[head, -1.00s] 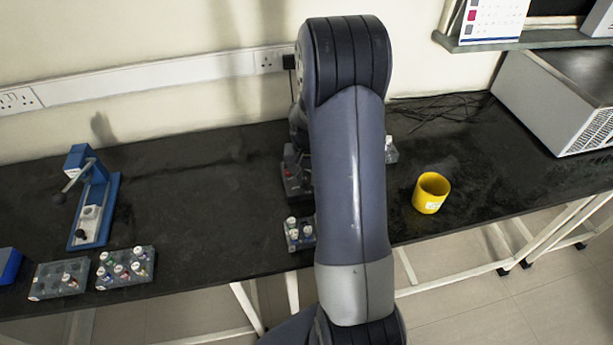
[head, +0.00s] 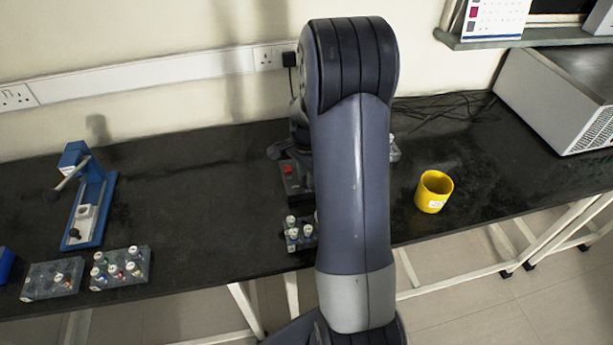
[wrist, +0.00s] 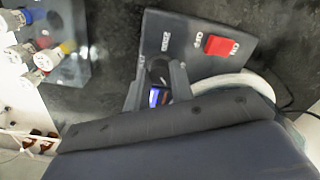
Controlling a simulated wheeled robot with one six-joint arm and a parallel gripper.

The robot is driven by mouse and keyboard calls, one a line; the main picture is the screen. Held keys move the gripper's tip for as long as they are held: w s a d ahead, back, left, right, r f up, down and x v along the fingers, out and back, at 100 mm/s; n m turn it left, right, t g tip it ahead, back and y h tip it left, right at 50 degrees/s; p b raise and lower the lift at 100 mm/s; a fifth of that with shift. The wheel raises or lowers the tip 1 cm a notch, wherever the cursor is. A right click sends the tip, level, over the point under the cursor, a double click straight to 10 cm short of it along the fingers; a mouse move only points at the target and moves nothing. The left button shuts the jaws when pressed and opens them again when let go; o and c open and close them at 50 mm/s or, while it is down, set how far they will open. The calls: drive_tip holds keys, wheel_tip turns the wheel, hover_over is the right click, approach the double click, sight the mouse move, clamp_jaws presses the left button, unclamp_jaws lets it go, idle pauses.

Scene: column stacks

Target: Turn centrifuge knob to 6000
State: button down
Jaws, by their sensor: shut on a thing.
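The centrifuge is a dark grey unit with a sloped panel (wrist: 195,38) and a red ON/OFF switch (wrist: 221,45) in the wrist view. In the head view its dark body (head: 290,182) shows only partly beside my arm. My gripper (wrist: 157,80) is at the panel, left of the switch, with its two fingers on either side of the dark knob (wrist: 158,72). It is shut on the knob. A small blue-lit spot shows between the fingers. My arm hides the gripper in the head view.
A small rack of vials (head: 300,236) stands close in front of the centrifuge. A yellow mug (head: 433,192) stands to the right. A blue press-like device (head: 90,212) and two vial racks (head: 121,270) are at the left. The bench between is clear.

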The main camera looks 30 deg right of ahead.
drive_tip(key=m, duration=0.4)
drive_tip(key=shift+m+b, duration=0.3)
drive_tip(key=shift+b, duration=0.05)
drive_tip(key=shift+m, duration=1.9)
drive_tip(key=c, duration=1.2)
unclamp_jaws()
drive_tip(key=shift+c, duration=0.2)
wheel_tip(320, 180, up, 11)
drive_tip(key=shift+f, duration=0.15)
